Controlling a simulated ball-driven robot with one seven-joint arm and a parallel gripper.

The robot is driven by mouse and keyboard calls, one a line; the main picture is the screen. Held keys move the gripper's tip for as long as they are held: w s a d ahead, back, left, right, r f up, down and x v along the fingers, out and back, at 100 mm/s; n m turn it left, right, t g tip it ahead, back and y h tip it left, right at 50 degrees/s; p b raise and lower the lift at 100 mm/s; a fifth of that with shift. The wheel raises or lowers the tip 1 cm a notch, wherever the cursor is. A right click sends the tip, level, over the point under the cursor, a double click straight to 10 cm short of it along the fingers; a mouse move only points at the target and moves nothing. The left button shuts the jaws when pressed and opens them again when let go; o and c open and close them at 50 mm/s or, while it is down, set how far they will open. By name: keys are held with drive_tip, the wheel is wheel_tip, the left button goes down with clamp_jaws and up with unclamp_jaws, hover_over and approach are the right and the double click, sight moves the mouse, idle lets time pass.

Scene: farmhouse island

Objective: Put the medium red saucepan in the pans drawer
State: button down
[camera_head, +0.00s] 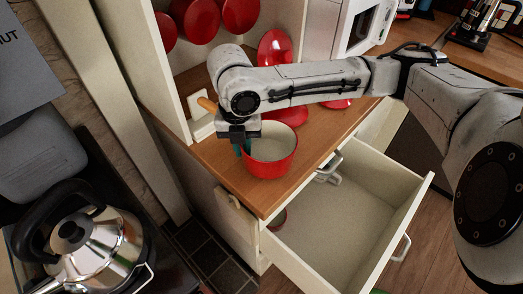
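A red saucepan (273,168) with a pale inside stands upright on the wooden counter, near its front edge. My gripper (241,148) points down at the pan's left rim. The pans drawer (335,230) is pulled out below the counter, to the right of the pan. Its visible floor is mostly bare.
A small red item (280,219) shows in the drawer's left corner. Red pans (202,20) hang above, and more red cookware (275,48) stands behind my arm. A steel kettle (95,245) is at lower left. My arm crosses above the counter from the right.

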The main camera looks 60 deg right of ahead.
drive_tip(key=shift+r+p, duration=1.45)
drive_tip(key=shift+r, duration=0.4)
